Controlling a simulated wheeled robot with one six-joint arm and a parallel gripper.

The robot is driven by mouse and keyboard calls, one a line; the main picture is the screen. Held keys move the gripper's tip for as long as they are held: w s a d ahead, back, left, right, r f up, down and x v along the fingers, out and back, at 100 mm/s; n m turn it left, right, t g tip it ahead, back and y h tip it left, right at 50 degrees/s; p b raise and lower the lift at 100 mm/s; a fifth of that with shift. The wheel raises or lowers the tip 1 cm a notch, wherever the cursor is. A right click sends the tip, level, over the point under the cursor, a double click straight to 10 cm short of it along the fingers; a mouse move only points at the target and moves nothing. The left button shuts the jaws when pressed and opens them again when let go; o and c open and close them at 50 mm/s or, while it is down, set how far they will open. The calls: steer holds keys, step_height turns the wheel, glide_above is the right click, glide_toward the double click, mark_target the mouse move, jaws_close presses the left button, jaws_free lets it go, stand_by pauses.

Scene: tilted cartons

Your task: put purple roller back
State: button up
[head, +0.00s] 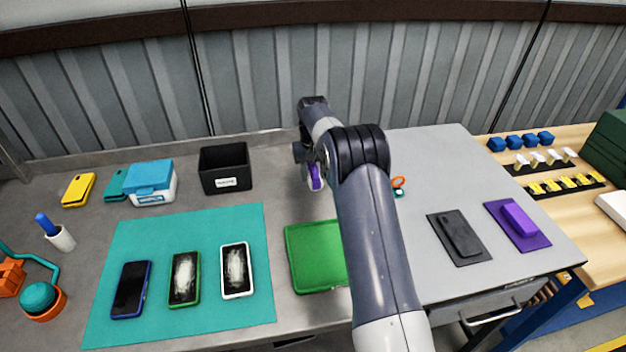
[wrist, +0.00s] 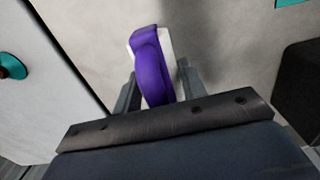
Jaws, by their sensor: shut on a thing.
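The purple roller (head: 316,178) is a purple piece with a white part along it. My gripper (head: 311,172) is shut on it and holds it above the grey worktop, just right of the black bin. In the wrist view the roller (wrist: 150,65) sits between the two fingers of my gripper (wrist: 160,80), its purple face towards the camera. On the right of the worktop lies a purple mat (head: 530,242) with a purple block (head: 518,219) on it. Left of that mat is a dark mat (head: 472,259) with a dark block (head: 460,236) on it.
A green tray (head: 300,272) is partly hidden by my arm. Three phones lie on the teal mat (head: 200,313). A black bin (head: 226,181) and a blue-lidded box (head: 152,196) stand at the back. Small orange-and-teal items (head: 398,183) lie right of my arm. The right rear worktop is clear.

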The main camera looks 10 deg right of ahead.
steer(key=shift+f+p, duration=0.4)
steer(key=shift+f, duration=1.45)
steer(key=shift+f, duration=0.1)
steer(key=shift+f, duration=0.15)
steer(key=o, duration=1.1)
step_height(320, 180, up, 12)
steer(key=shift+r+b, duration=0.25)
steer(key=shift+b, duration=0.8)
